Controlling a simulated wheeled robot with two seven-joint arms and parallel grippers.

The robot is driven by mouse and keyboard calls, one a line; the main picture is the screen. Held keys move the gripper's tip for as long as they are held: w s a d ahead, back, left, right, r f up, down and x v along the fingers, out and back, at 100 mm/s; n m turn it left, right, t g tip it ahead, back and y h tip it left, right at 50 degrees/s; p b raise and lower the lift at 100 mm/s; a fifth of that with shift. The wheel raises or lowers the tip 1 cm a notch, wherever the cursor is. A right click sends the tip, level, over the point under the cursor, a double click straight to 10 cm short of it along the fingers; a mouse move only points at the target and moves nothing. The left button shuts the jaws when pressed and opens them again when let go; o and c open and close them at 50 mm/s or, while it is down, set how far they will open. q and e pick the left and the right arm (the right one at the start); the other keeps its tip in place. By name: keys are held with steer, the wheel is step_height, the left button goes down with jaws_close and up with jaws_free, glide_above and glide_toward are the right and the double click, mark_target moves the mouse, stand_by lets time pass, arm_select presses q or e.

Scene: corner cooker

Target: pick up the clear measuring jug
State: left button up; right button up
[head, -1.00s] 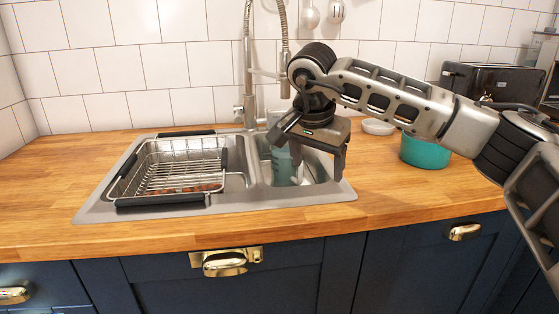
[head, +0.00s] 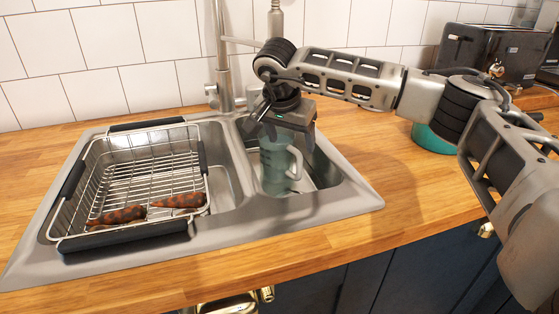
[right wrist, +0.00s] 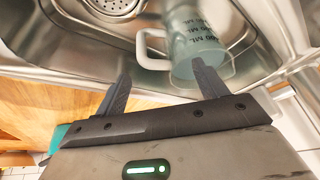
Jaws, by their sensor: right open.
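The clear measuring jug (head: 276,166) stands in the right basin of the sink, with its handle toward the right. It is a see-through, bluish-green jug. In the right wrist view the jug (right wrist: 196,40) shows its printed ML marks and its pale handle (right wrist: 147,48). My right gripper (head: 283,130) is above the jug in the head view and partly hides its top. In the right wrist view its two fingers (right wrist: 163,85) are spread apart, with the handle and the jug's near end just ahead of them. Nothing is between the fingers. My left gripper is not in view.
A wire rack (head: 150,165) with two dark orange-brown carrots (head: 118,215) fills the left basin. The tap (head: 222,75) rises behind the sink. A teal pot (head: 432,139) and a black toaster (head: 490,52) stand to the right.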

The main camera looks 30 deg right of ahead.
mark_target(282, 160)
steer(key=x, duration=0.7)
steer(key=shift+f, duration=0.15)
jaws_close()
